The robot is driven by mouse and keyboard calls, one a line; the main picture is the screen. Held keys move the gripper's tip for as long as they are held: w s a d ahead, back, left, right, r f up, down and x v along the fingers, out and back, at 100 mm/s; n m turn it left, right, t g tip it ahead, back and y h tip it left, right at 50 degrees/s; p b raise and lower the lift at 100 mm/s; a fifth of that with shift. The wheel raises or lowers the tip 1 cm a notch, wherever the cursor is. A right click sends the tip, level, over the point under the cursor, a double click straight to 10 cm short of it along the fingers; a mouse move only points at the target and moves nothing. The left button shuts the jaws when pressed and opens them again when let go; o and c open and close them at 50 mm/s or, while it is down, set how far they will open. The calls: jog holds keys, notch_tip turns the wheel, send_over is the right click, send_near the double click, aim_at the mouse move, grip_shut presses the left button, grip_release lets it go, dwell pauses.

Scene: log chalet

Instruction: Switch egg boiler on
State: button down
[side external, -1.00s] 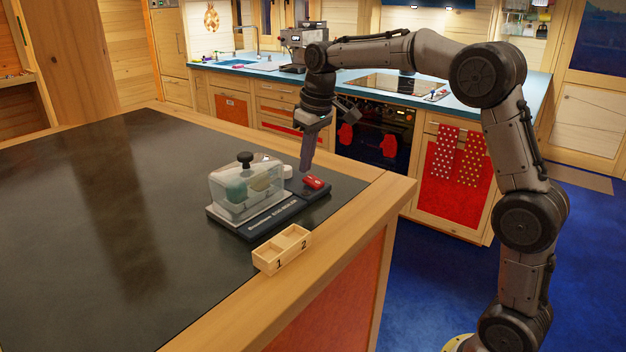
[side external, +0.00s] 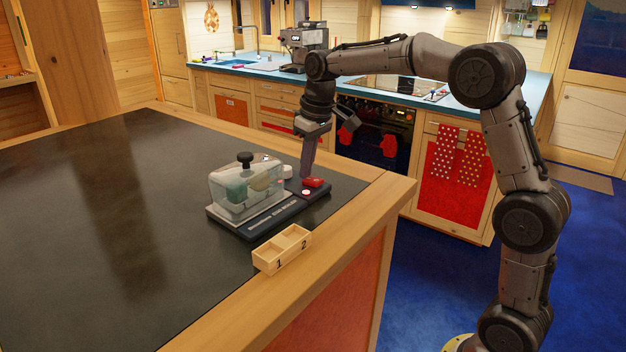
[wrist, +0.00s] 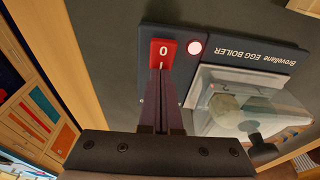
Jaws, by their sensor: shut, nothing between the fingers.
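The egg boiler (side external: 262,222) stands on the dark counter, its dark base lettered "EGG BOILER" in the wrist view (wrist: 222,50). A clear lid (side external: 228,186) with a black knob covers pale, egg-like shapes. The red rocker switch (side external: 315,182) is at the base's far right end; its "0" side shows in the wrist view (wrist: 165,50). Beside it, a round lamp (wrist: 194,48) glows pinkish white. My gripper (side external: 306,177) is shut and empty, pointing down. Its fingertips (wrist: 161,68) are at the switch and appear to touch it, covering its other side.
A small wooden tray (side external: 282,250) with compartments marked 1 and 2 sits at the counter's near edge. A white object (side external: 288,171) is partly hidden behind the boiler. The counter's left side is clear.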

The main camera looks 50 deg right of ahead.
jog(key=shift+r, duration=0.75)
dwell(0.4)
jog(key=shift+r, duration=2.5)
